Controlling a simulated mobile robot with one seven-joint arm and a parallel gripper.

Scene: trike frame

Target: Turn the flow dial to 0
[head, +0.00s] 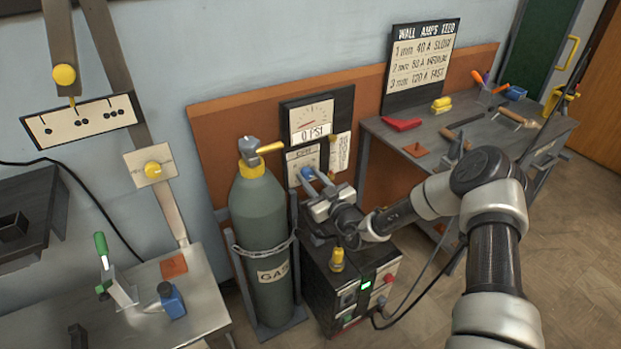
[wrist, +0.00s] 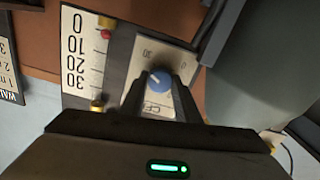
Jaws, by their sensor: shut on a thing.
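The flow dial is a blue round knob (wrist: 158,80) on a pale plate (wrist: 172,58), marked 30 on the left and 0 on the right in the wrist view. My gripper (wrist: 160,92) is shut on the knob, with a dark finger on either side. A small white mark shows on the knob's upper left, but its exact reading is hard to tell. Beside it, a white scale (wrist: 76,50) runs from 0 to 30, with a red ball (wrist: 106,34) near the 0 end. In the head view my gripper (head: 313,183) reaches the blue knob (head: 307,173) below the pressure gauge.
A gauge reading 0 PSI (head: 312,122) hangs above the dial. A chained grey gas cylinder (head: 262,235) stands close to the left of my gripper. A dark welder box (head: 350,285) with a yellow knob sits below. A workbench (head: 470,135) with tools stands at right.

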